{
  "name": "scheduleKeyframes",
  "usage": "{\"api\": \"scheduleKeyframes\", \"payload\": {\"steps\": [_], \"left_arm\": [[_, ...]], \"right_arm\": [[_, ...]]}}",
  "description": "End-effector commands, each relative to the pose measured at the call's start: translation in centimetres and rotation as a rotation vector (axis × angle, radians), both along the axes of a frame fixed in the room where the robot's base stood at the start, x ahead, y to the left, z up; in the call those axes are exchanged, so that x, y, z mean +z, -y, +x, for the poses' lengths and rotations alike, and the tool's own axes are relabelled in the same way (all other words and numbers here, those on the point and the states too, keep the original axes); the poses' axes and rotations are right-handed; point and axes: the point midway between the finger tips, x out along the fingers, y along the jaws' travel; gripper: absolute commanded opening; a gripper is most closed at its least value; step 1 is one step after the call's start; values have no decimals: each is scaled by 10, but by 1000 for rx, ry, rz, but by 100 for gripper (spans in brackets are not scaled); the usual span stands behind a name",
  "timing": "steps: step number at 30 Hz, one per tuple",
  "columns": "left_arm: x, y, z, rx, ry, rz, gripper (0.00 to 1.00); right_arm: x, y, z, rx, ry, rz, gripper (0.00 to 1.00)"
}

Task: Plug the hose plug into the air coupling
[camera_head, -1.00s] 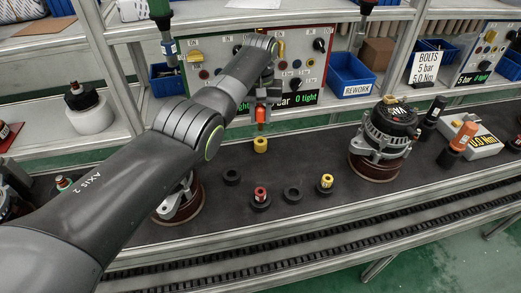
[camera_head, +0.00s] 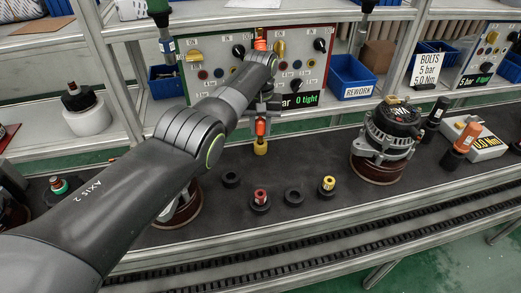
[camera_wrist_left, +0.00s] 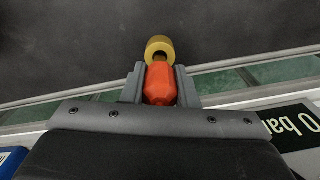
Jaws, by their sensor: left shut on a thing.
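My left gripper (camera_head: 261,127) is shut on an orange piece, which I take as the hose plug (camera_head: 260,128), held upright over the back of the dark bench. Just below it is a yellow cylinder (camera_head: 261,148), which I take as the air coupling. In the left wrist view the plug (camera_wrist_left: 160,84) sits between both fingers, and the yellow cylinder (camera_wrist_left: 159,46) is at its tip. They look touching or nearly so; I cannot tell how far the plug is in. My right gripper is not in view.
The alternator (camera_head: 388,137) stands to the right on a round base. Black rings (camera_head: 231,180) and small red-topped (camera_head: 260,198) and yellow-topped (camera_head: 327,185) pieces lie in front. The control panel (camera_head: 305,70) and blue bin (camera_head: 351,77) are behind.

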Motion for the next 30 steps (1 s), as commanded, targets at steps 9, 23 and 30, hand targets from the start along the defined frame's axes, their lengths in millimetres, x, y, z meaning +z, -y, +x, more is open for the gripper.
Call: {"api": "scheduleKeyframes", "payload": {"steps": [9, 23, 30], "left_arm": [[-3, 0, 0, 0, 0, 0, 8], [-12, 0, 0, 0, 1, 0, 8], [-12, 0, 0, 0, 1, 0, 8]], "right_arm": [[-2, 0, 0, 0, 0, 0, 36], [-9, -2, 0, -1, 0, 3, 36], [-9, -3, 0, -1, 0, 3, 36]]}}
